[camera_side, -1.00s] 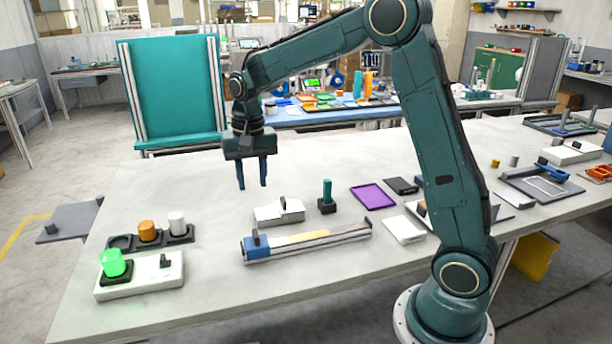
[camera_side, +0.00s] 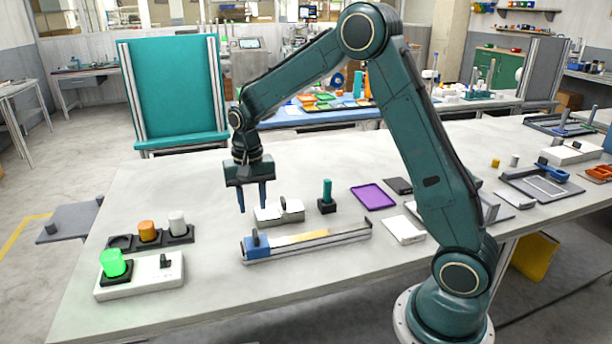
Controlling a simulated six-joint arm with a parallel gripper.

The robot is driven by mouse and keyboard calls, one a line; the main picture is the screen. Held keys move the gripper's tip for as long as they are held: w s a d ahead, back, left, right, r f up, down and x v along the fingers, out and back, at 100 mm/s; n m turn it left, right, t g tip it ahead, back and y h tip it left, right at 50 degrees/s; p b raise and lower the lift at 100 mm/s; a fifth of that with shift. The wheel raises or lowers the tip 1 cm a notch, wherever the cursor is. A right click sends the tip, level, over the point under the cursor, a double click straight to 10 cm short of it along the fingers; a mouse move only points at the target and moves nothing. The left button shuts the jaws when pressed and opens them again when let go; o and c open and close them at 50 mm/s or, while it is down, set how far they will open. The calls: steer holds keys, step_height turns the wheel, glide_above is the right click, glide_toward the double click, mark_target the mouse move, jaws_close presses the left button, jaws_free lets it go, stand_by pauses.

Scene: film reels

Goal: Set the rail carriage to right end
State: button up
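The rail (camera_side: 320,240) is a long grey track with a yellowish strip, lying on the table in the middle front. Its blue carriage (camera_side: 256,244), with an upright blue handle, sits at the rail's left end. A dark stop stands at the rail's right end. My gripper (camera_side: 253,208) is above and behind the carriage, pointing down, its two dark blue fingers apart with nothing between them. It does not touch the carriage handle. The right finger overlaps the white block behind the rail in this view.
A white block (camera_side: 288,212) and a black stand with a teal peg (camera_side: 327,197) are behind the rail. A white box with a green knob (camera_side: 112,263) and a dark holder with orange (camera_side: 147,231) and white pieces are left. A purple tray (camera_side: 373,197) is right.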

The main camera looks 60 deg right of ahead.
mark_target(256, 233)
step_height(256, 233, down, 8)
steer(key=shift+f, duration=0.15)
stand_by(0.3)
jaws_close()
